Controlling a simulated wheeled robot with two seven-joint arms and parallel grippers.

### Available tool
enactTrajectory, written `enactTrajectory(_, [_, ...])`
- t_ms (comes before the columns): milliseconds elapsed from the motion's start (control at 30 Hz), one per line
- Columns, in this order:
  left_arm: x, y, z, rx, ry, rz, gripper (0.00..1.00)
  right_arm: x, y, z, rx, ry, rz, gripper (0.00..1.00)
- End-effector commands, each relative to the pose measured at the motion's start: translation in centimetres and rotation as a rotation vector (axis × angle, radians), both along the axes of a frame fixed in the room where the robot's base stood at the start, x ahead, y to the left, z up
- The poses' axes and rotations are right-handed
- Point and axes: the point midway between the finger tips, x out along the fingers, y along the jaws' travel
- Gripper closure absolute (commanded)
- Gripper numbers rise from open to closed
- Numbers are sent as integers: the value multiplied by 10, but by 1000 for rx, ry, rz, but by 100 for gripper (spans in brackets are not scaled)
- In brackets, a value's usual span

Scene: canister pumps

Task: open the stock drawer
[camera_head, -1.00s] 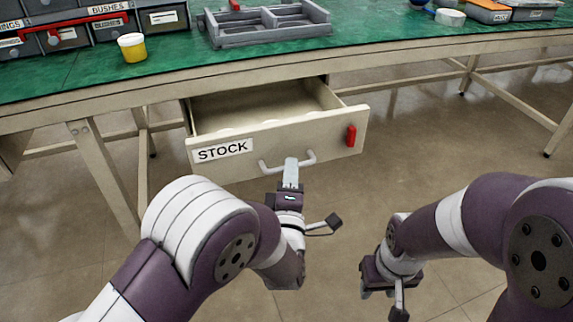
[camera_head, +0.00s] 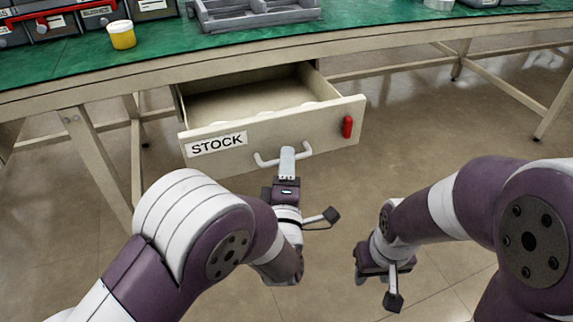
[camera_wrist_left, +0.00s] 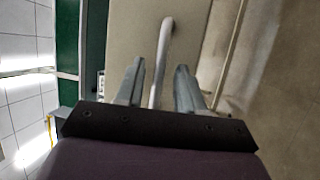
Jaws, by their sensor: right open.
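The stock drawer (camera_head: 270,137) under the bench is pulled partly out, with its inside showing. Its pale front carries a STOCK label (camera_head: 217,143), a red tab (camera_head: 347,127) and a white bar handle (camera_head: 265,160). My left gripper (camera_head: 287,160) is at the middle of the handle. In the left wrist view, the handle (camera_wrist_left: 164,45) runs between the fingers of my left gripper (camera_wrist_left: 160,75), with a visible gap on each side. My right gripper (camera_head: 392,292) hangs open and empty at lower right, away from the drawer; its fingertips are partly hidden.
The green bench top (camera_head: 165,55) holds a yellow cup (camera_head: 121,36), a grey divided tray (camera_head: 255,14) and labelled bins (camera_head: 50,22) at the left. Bench legs (camera_head: 95,160) stand left of the drawer. The floor right of the drawer is clear.

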Motion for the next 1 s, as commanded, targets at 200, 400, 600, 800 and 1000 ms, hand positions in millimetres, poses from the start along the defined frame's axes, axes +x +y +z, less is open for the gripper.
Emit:
enactTrajectory(200, [-9,0,-2,-1,0,-2,62,0,0,-2,0,0,0,57])
enactTrajectory(400, [-54,3,-12,1,0,-6,62,0,0,-11,0,0,0,57])
enactTrajectory(600, [-103,7,-21,1,-2,-6,62,0,0,-20,0,0,0,57])
enactTrajectory(800, [-124,10,-23,0,0,-2,62,0,0,-23,0,0,0,57])
enactTrajectory(1000, [-125,11,-23,0,0,0,62,0,0,-23,0,0,0,57])
